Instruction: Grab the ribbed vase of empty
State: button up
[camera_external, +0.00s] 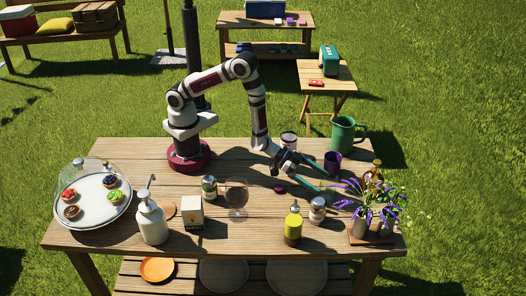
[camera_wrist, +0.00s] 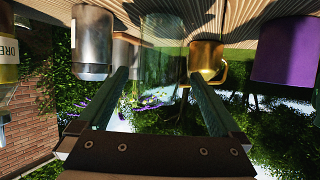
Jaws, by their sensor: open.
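Lavender stems stand among small vases on a wooden tray (camera_external: 372,239) at the table's right end. In the wrist view, which is upside down, a translucent green glass vessel (camera_wrist: 162,38) shows ahead, between the fingertip directions. A pale vessel (camera_wrist: 127,52) is beside it, partly hidden by a finger. Ribs cannot be made out clearly, so I cannot tell which one is the ribbed vase. My gripper (camera_external: 322,181) is open and empty, low over the table and pointing right toward the tray. Its two teal fingers also show in the wrist view (camera_wrist: 160,74), apart from the vessels.
A purple cup (camera_external: 333,163) and green pitcher (camera_external: 345,134) stand behind my gripper. A metal shaker (camera_external: 317,208) and yellow bottle (camera_external: 293,228) stand in front. A gold-coloured vessel (camera_wrist: 207,60) is near the green glass. A wine glass (camera_external: 237,196) stands left. Small gaps separate these.

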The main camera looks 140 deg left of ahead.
aim_at(335, 188)
jog(key=x, duration=0.4)
jog(key=r+x, duration=0.1)
jog(key=x, duration=0.1)
jog(key=shift+w+a+f, duration=0.15)
jog(key=shift+w, duration=0.4)
jog(key=c, duration=1.5)
